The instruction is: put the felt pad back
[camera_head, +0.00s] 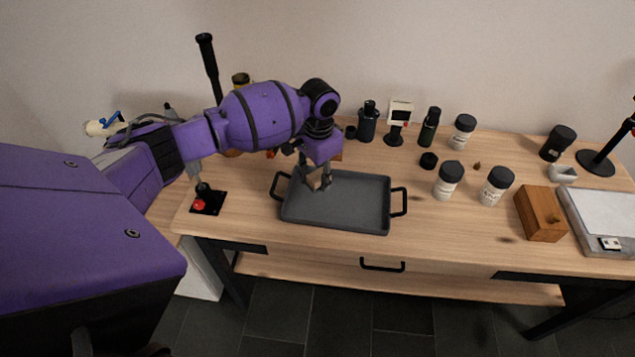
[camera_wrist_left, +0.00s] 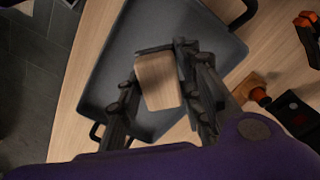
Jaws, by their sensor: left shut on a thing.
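My left gripper (camera_head: 319,184) is over the left part of a dark grey tray (camera_head: 365,203) with black handles. In the left wrist view, the gripper (camera_wrist_left: 157,78) is shut on a tan, flat-faced rectangular piece (camera_wrist_left: 158,82). The tray (camera_wrist_left: 112,62) lies beneath it. I cannot tell whether the piece touches the tray, or whether it is the felt pad. In the head view the piece is too small to make out. No other thing that I can name as a felt pad shows. My right gripper is not in view.
A black base with a red knob (camera_head: 199,204) is left of the tray. Bottles, including a white one with a black lid (camera_head: 448,181), stand behind and right. A wooden box (camera_head: 541,213) and a pale flat device (camera_head: 605,215) are far right. The tray's right half is bare.

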